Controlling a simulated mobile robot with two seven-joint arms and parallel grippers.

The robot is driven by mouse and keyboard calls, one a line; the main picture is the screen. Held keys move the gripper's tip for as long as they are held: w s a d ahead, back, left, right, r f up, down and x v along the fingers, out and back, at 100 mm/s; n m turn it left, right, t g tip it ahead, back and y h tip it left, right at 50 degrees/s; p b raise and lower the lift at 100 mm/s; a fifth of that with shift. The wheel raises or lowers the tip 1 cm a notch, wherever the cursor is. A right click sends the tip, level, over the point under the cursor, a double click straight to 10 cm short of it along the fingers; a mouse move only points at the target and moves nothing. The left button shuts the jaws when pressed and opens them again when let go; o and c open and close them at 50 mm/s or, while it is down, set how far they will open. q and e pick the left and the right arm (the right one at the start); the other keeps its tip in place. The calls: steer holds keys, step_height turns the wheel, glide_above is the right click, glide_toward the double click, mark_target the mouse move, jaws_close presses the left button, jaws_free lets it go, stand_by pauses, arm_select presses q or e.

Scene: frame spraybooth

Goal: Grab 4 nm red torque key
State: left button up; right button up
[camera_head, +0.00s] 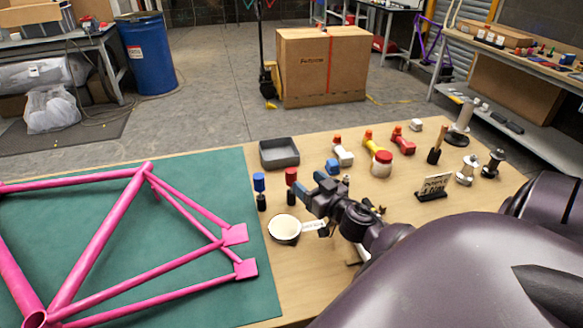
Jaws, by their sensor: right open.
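A small red-topped tool with a dark lower part, which looks like the red torque key (291,177), stands upright on the wooden table (300,272). Any 4 Nm marking on it is too small to read. A similar blue-topped tool (259,183) stands to its left. My right gripper (311,186) comes in from the right, with its blue-tipped fingers just right of the red key. It is open and its fingers point toward the key; I see nothing held. I cannot tell whether a finger touches the key. My left gripper is not in view.
Several red, yellow and white tools, a small sign (434,187) and dark-based items stand to the right. A pink frame (100,235) lies on the green mat (200,290).

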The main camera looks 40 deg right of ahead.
mark_target(288, 168)
steer(key=shift+w+d+f, duration=0.1)
steer(key=shift+w+d, duration=0.05)
steer(key=shift+w, duration=1.45)
steer(key=shift+w+d+f, duration=0.1)
steer(key=shift+w+d, duration=0.1)
steer(key=shift+w, duration=1.35)
steer(key=shift+w+d+f, duration=0.1)
steer(key=shift+w+d, duration=0.05)
steer(key=shift+w, duration=1.45)
steer(key=c, duration=1)
